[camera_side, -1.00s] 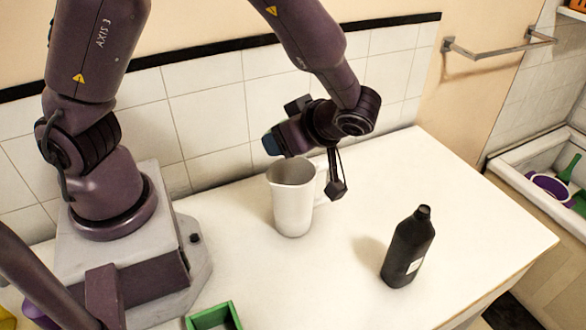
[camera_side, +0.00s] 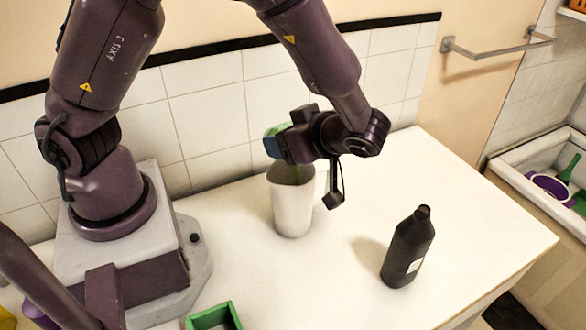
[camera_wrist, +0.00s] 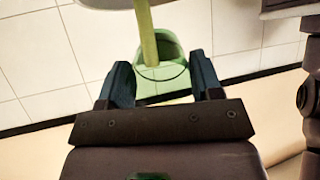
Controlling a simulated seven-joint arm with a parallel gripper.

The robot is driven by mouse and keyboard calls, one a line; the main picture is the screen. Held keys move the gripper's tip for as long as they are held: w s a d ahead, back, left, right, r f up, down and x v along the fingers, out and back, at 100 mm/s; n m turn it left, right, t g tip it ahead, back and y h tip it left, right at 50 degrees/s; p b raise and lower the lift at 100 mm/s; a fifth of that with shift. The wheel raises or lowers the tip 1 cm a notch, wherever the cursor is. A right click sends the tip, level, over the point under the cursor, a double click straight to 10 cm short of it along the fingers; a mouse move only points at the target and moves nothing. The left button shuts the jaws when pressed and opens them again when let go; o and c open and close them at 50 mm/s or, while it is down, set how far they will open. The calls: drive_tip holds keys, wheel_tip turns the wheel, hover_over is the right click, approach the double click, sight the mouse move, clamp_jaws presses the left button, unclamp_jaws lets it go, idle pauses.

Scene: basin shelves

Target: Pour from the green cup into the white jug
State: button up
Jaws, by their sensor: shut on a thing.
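My gripper (camera_side: 280,143) is shut on the green cup (camera_wrist: 172,48), one finger on each side in the wrist view. In the side view the gripper is over the white jug (camera_side: 292,205) and mostly hides the cup. The cup is tipped far over. A yellow-green stream (camera_wrist: 147,40) leaves the cup in the wrist view and runs out past the top edge. In the side view the stream shows faintly at the jug's mouth. The jug stands upright on the counter. Its fill level is hidden, and part of its rim is behind my gripper.
A black bottle (camera_side: 408,248) stands on the white counter (camera_side: 480,235) right of the jug. A green open box (camera_side: 215,314) sits at the front edge of the picture. A tiled wall (camera_side: 205,95) is close behind. The counter's right side is clear.

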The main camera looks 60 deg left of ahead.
drive_tip(key=shift+y, duration=0.5)
drive_tip(key=shift+w+d+f+g+y, duration=0.1)
drive_tip(key=shift+d+f+g+y, duration=0.1)
drive_tip(key=shift+f+g+y, duration=0.45)
drive_tip(key=shift+r+y, duration=0.2)
drive_tip(key=shift+y, duration=0.75)
drive_tip(key=shift+d+g+y, duration=0.1)
drive_tip(key=shift+g+y, duration=0.15)
drive_tip(key=shift+y, duration=0.45)
